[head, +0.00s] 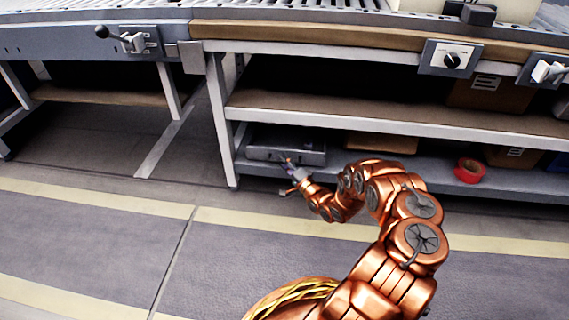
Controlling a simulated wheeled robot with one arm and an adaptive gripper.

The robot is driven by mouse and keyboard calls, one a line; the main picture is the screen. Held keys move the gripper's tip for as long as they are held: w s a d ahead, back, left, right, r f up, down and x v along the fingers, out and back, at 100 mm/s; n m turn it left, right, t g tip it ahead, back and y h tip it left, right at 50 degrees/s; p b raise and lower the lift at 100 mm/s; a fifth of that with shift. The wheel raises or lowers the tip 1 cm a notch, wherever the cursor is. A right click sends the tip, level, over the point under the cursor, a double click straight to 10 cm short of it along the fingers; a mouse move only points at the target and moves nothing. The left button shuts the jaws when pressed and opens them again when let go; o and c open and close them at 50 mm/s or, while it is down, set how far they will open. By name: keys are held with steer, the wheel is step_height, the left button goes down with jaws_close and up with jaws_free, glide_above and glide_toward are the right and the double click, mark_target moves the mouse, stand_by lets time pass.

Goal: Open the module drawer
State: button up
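A grey metal box with a flat front, which looks like the module drawer (262,153), sits on the low shelf under the bench, at its left end. Whether it is open or shut is too small to tell. My gripper (288,163) is at the front of this box, near the middle of its face, at the end of my copper-coloured arm. The gripper overlaps the box's front in the view. I cannot tell whether it touches the box, or whether its fingers are open or closed.
The bench's left leg (221,130) stands just left of the box. The middle shelf (330,112) hangs above it. A red tape roll (470,170) and cardboard boxes are on the shelves to the right. The floor (120,235) in front is clear, with yellow stripes.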

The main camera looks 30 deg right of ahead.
jaws_close()
stand_by(0.3)
stand_by(0.4)
